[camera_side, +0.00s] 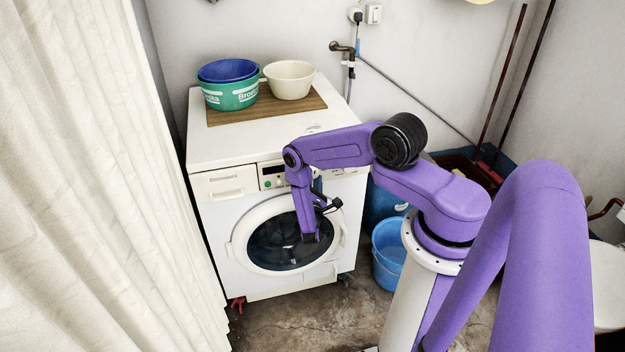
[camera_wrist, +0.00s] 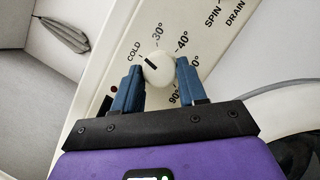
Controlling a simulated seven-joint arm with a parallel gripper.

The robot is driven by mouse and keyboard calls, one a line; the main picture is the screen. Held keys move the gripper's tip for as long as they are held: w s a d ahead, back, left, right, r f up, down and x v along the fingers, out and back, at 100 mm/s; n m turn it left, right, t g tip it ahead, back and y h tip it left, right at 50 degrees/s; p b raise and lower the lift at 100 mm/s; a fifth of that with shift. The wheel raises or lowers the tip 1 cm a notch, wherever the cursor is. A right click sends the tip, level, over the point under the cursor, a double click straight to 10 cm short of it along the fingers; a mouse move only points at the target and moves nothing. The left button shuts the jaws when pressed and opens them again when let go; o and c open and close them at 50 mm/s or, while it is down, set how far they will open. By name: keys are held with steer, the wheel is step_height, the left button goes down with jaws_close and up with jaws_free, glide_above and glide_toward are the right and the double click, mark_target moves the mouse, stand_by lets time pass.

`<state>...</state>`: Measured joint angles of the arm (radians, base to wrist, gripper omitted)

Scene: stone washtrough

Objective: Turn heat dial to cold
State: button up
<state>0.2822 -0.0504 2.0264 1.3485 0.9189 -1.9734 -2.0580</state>
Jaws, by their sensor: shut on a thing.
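The white round heat dial (camera_wrist: 159,73) shows in the wrist view on the washing machine's pale control panel (camera_wrist: 115,62). The dial's black pointer mark aims up and left, toward the COLD label (camera_wrist: 134,52). The 30°, 40° and 90° labels lie around the dial. My gripper (camera_wrist: 158,67) has its two blue fingers at either side of the dial and is shut on it. In the side view the white washing machine (camera_side: 217,258) stands by the wall, and my purple arm hides the dial and most of my fingers.
A green basin (camera_side: 230,96) with a blue one inside and a cream pot (camera_side: 289,80) stand on a wooden board (camera_side: 260,113) on the machine. A blue bucket (camera_side: 388,258) stands on the floor to the right. A pale curtain (camera_side: 90,180) hangs at left.

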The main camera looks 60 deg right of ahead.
steer(key=shift+n, duration=0.5)
steer(key=o, duration=1.1)
steer(key=shift+c, duration=0.2)
steer(key=s+a, duration=0.6)
steer(key=a, duration=0.5)
steer(key=shift+s+a+f, duration=0.15)
steer(key=shift+a+f, duration=0.05)
steer(key=shift+a, duration=0.1)
stand_by(0.3)
